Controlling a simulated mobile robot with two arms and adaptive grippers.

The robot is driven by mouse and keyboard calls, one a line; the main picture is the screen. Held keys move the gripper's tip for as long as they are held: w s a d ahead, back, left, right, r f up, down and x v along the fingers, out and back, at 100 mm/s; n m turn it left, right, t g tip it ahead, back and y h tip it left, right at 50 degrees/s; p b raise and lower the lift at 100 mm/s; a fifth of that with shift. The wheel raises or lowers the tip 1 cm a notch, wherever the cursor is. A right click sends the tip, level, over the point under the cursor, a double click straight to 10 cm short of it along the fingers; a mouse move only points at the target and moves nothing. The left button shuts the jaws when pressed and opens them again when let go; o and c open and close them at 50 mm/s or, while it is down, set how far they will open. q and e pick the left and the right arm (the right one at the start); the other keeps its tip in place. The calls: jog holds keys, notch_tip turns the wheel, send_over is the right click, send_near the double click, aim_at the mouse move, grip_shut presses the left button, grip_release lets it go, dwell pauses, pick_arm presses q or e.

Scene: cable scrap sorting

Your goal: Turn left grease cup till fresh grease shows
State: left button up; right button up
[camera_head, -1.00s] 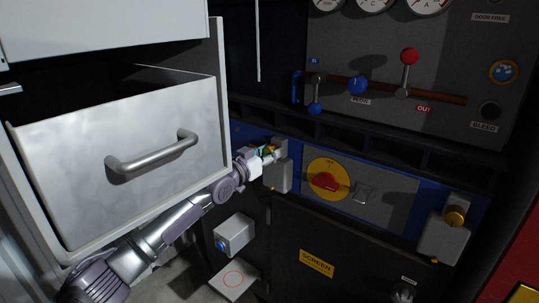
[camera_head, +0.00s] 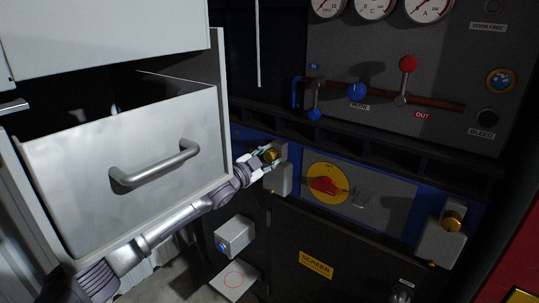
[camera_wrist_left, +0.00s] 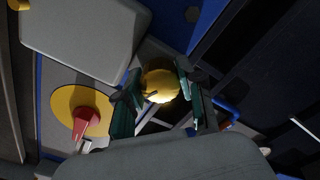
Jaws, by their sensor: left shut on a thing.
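The left grease cup (camera_head: 271,155) is a brass-yellow round cap on a grey block on the blue strip of the machine. My left gripper (camera_head: 264,160) reaches it from the left, below the open drawer. In the left wrist view the yellow cup (camera_wrist_left: 160,86) sits between the two dark green fingers (camera_wrist_left: 158,72), which are shut on it. A short dark line or slot shows on its face. I cannot make out any grease around it. A second brass cup (camera_head: 453,221) is on the grey block at the right, untouched. My right gripper is not seen.
An open metal drawer (camera_head: 75,155) with a bar handle hangs close above my left arm. A red switch on a yellow disc (camera_head: 343,180) is right of the left cup. Levers (camera_head: 405,82) and gauges are above. A small grey box (camera_head: 235,236) stands below.

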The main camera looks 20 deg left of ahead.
pick_arm(q)
jog(key=shift+m, duration=0.3)
dwell(0.4)
jog(key=o, duration=1.1)
jog(key=shift+o, duration=0.2)
jog(key=shift+s, duration=0.1)
jog(key=v, duration=0.8)
